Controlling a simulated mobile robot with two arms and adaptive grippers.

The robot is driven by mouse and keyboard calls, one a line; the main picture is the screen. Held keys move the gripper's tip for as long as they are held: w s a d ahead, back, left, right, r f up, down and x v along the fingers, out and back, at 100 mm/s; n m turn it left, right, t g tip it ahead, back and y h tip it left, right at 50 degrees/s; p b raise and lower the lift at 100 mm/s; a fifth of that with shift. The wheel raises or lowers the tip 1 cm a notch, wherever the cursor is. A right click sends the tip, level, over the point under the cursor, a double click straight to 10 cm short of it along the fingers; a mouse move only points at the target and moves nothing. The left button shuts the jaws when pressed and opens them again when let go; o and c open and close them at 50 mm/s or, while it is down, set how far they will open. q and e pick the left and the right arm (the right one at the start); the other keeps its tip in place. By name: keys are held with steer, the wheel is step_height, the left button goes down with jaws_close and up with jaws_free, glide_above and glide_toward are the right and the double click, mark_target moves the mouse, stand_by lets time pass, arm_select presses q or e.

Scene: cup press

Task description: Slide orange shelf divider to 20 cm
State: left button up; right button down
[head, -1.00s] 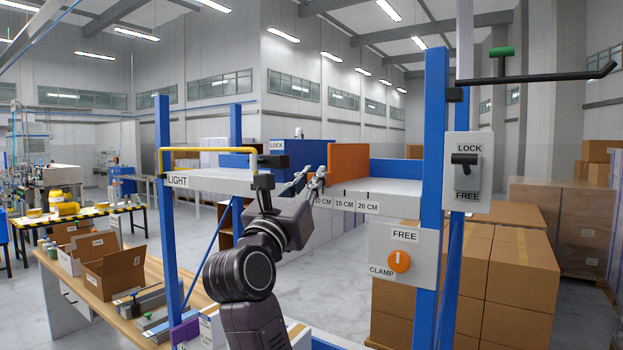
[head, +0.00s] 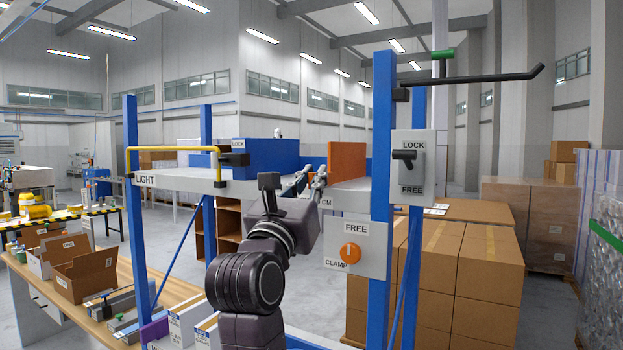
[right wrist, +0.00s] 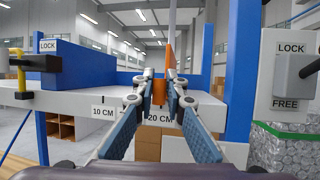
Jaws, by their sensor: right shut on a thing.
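The orange divider (head: 347,160) stands upright on the white shelf (head: 180,181), close to the right blue post. My right gripper (head: 312,178) is at the shelf's front edge, by the divider's front. In the right wrist view, its two blue-padded fingers (right wrist: 160,82) close on the orange divider (right wrist: 160,92). The 20 CM label (right wrist: 160,118) on the shelf edge is just below the fingertips there. The 10 CM label (right wrist: 103,112) is further left, and a finger hides the stretch between. My left gripper is not in view.
A blue box labelled LOCK (head: 270,158) stands on the shelf left of the divider, beside a yellow rail (head: 175,149). Right of it are the blue post (head: 383,200), a LOCK/FREE switch (head: 408,165) and an orange clamp knob (head: 349,253) pointing at neither label clearly.

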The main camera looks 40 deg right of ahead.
steer(key=c, duration=2)
jaws_free()
steer(key=shift+w+a, duration=0.1)
steer(key=shift+o, duration=0.2)
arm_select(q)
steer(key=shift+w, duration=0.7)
arm_select(e)
steer(key=v, duration=0.7)
steer(key=shift+a, duration=0.2)
steer(key=shift+f, duration=0.15)
